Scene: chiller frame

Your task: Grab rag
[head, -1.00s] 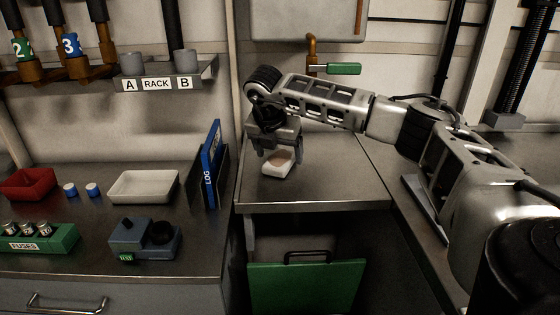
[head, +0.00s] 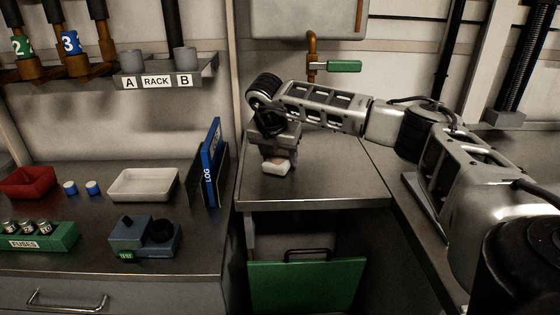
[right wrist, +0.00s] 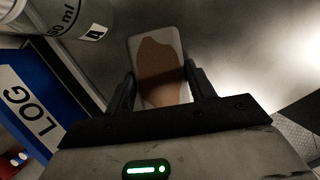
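The rag (head: 276,168) is a small pale block-like piece on the steel counter's left part, below my right gripper. In the right wrist view the rag (right wrist: 158,66) shows a large brown patch on its pale face. My right gripper (head: 278,160) points down, with its fingers closed in on the rag. In the right wrist view the fingers of my right gripper (right wrist: 160,84) press along its two sides. I cannot tell whether the rag still touches the counter. My left gripper is not in view.
A blue LOG binder (head: 211,165) stands upright left of the gripper. A green-handled tap (head: 343,67) is behind. A white tray (head: 144,185), a red bin (head: 28,183) and a green fuse block (head: 40,238) sit on the left bench. Counter right of the rag is clear.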

